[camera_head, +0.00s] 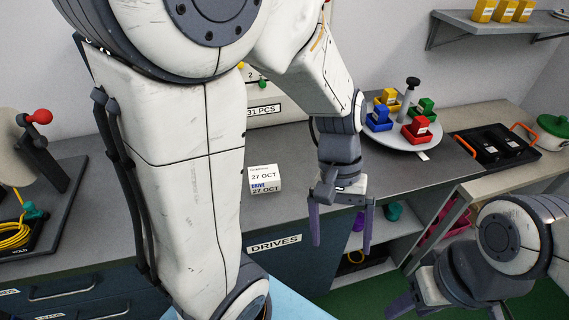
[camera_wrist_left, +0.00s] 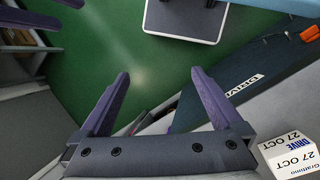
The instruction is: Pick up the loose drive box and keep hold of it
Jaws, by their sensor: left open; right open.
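The drive box (camera_head: 265,180) is a small white box labelled "DRIVE" and "27 OCT". It stands on the grey counter near its front edge, above the "DRIVES" label. It also shows at the lower right of the left wrist view (camera_wrist_left: 291,155). My left gripper (camera_head: 341,243) is open and empty, fingers pointing down, to the right of the box and apart from it. In the left wrist view its spread fingers (camera_wrist_left: 160,73) have only floor and cabinet beyond them. My right gripper (camera_head: 447,310) is at the bottom right, partly cut off by the frame edge.
A round white turntable (camera_head: 404,136) with coloured blocks stands on the counter to the right. A black tray (camera_head: 495,147) with orange handles lies further right. A yellow cable coil (camera_head: 14,236) is at far left. My left arm hides part of the counter left of the box.

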